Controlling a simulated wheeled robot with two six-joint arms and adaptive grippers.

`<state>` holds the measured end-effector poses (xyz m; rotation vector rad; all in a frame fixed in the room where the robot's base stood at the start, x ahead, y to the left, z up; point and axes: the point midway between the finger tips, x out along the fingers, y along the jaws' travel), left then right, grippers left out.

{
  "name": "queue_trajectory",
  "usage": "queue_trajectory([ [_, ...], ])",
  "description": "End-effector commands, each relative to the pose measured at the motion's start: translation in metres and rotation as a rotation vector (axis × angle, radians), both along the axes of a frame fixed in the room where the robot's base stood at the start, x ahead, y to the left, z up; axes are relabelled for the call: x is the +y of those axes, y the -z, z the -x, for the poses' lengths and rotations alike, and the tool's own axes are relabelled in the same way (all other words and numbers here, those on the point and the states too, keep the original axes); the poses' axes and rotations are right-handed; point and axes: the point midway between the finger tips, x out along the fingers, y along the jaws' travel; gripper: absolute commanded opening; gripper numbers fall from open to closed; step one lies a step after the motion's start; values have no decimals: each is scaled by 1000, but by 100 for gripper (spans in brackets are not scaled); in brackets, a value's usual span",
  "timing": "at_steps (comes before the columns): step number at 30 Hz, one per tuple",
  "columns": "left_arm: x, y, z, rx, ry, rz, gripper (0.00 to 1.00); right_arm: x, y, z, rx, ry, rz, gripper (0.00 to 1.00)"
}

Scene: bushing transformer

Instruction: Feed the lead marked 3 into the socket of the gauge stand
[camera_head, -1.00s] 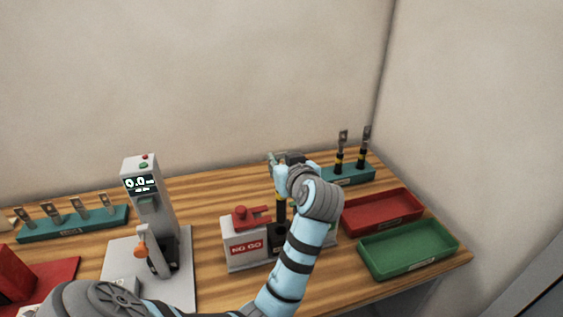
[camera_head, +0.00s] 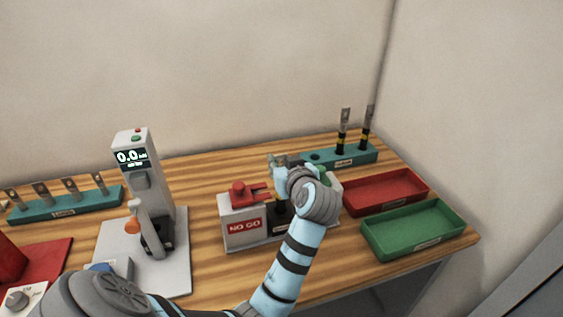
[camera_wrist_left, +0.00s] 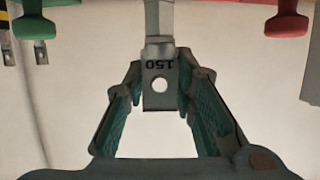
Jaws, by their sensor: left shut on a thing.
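My left gripper (camera_head: 279,163) is shut on the metal lug of a lead, above the gauge stand. In the left wrist view the lug (camera_wrist_left: 160,85), stamped 150 with a round hole, sits between the green finger pads. The gauge stand (camera_head: 245,228) is grey, with a red NO GO clamp on its left and a green one on its right, partly behind my wrist. The lead's dark body (camera_head: 281,214) points down between the clamps, at the socket. My arm hides part of it, and I cannot tell its depth. No mark 3 is readable. My right gripper is not in view.
A teal rack (camera_head: 366,156) holds two leads behind the stand. A red tray (camera_head: 384,207) and a green tray (camera_head: 414,250) lie to the right. A grey meter (camera_head: 142,165) reading 0.0 and a teal rack of lugs (camera_head: 64,211) stand to the left.

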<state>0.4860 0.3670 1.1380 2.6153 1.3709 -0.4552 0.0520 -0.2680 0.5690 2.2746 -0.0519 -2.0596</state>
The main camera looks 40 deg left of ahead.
Motion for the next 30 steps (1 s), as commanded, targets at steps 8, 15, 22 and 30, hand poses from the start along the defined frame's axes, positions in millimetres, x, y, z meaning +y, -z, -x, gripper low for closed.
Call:
queue_trajectory([
  [8,0,0,0,-2,0,-1,0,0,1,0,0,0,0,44],
  [15,0,1,0,-1,0,-1,48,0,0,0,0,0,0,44],
  [22,0,0,0,1,0,1,48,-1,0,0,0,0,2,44],
  [30,0,-54,0,-7,0,1,48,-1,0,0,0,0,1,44],
])
